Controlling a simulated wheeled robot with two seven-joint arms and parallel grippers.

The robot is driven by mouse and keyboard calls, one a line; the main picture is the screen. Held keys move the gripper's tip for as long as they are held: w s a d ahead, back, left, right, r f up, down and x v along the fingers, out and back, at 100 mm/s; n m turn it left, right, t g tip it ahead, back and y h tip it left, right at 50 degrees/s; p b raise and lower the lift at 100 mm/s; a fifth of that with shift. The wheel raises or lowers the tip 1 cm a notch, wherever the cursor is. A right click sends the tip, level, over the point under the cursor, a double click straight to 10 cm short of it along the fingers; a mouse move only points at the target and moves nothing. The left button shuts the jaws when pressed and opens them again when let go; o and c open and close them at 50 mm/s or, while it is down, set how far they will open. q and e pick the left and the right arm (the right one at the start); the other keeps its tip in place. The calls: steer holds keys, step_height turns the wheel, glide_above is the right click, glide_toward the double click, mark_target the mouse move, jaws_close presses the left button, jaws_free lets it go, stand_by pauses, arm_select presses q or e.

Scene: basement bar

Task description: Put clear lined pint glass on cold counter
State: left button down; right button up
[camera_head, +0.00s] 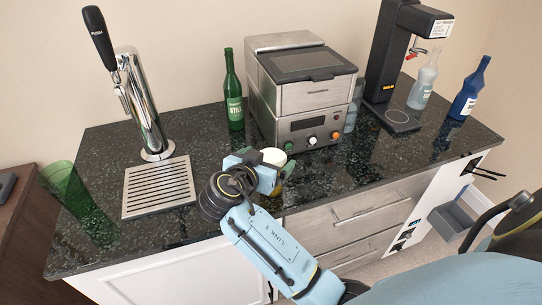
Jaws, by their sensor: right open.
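The dark speckled counter (330,190) runs across the view. A clear, slightly bluish glass (354,106) stands on it, partly hidden by the right side of the steel machine; I cannot make out lines on it. My right gripper (277,168) is open above the counter's front part, in front of the machine and well to the left of and nearer than that glass. A small round white thing (274,156) shows at its fingers; its lower part is hidden, and I cannot tell whether they touch it. My left gripper is out of view.
A chrome tap (145,115) with a drip tray (158,188) stands left. A green glass (62,180) is at the left end. A green bottle (233,95), steel machine (305,95), black dispenser (385,60), pale bottle (424,82) and blue bottle (468,92) line the back and right.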

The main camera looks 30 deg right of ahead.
steer(key=v, duration=0.9)
steer(key=shift+a, duration=0.2)
